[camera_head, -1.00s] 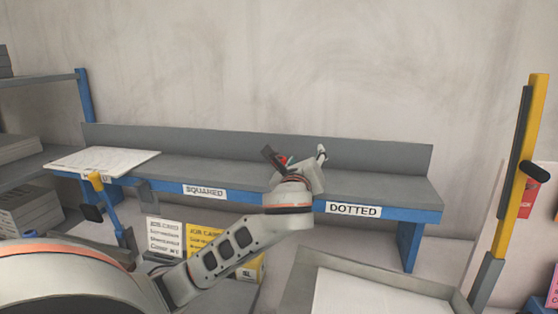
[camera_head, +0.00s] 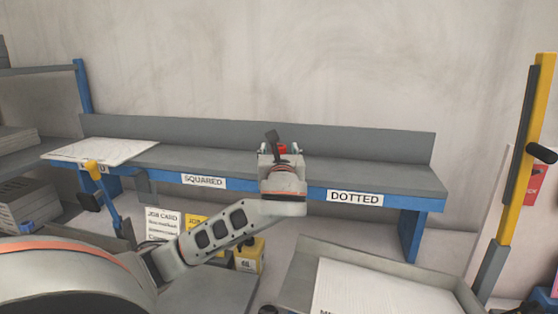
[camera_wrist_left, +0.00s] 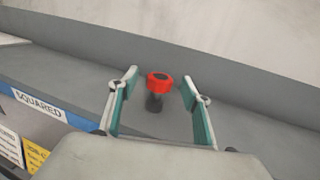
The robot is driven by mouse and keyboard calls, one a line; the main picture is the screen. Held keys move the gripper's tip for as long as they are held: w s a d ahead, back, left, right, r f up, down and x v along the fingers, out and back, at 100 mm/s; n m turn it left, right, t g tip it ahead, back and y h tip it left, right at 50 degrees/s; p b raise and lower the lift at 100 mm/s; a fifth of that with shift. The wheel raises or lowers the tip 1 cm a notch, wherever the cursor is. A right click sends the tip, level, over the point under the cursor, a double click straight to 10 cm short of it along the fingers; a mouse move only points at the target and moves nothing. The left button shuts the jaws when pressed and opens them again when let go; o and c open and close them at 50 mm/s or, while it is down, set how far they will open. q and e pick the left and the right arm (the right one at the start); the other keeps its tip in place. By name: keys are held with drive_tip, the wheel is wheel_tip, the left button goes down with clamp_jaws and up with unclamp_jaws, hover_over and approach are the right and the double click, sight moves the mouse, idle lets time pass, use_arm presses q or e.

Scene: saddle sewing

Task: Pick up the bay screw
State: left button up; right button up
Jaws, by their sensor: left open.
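The bay screw appears as a red knob on a dark stem (camera_wrist_left: 159,83), standing on the grey shelf in the left wrist view. In the head view only a bit of its red (camera_head: 283,149) shows behind my left gripper (camera_head: 280,152). In the left wrist view my left gripper (camera_wrist_left: 160,92) is open, with one finger to each side of the screw and visible gaps between them. The fingers do not appear to touch it. My right gripper is not in view.
The grey shelf (camera_head: 360,175) has a raised back board (camera_head: 370,142) and labels SQUARED (camera_head: 203,181) and DOTTED (camera_head: 354,197). A white board (camera_head: 100,151) lies at its left end. A grey tray (camera_head: 318,246) stands below right. A yellow post (camera_head: 520,170) rises at the right.

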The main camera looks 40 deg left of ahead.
use_arm(q)
drive_tip(key=shift+b+x, duration=0.45)
drive_tip(key=shift+x, duration=0.4)
drive_tip(key=shift+w+a, duration=0.1)
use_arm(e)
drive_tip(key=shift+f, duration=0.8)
use_arm(q)
drive_tip(key=shift+c, duration=0.4)
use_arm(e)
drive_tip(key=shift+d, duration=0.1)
use_arm(q)
drive_tip(key=c, duration=1.1)
wheel_tip(320, 180, up, 20)
drive_tip(key=p, duration=0.2)
wheel_tip(320, 180, up, 5)
drive_tip(key=p, duration=0.3)
hover_over(279, 146)
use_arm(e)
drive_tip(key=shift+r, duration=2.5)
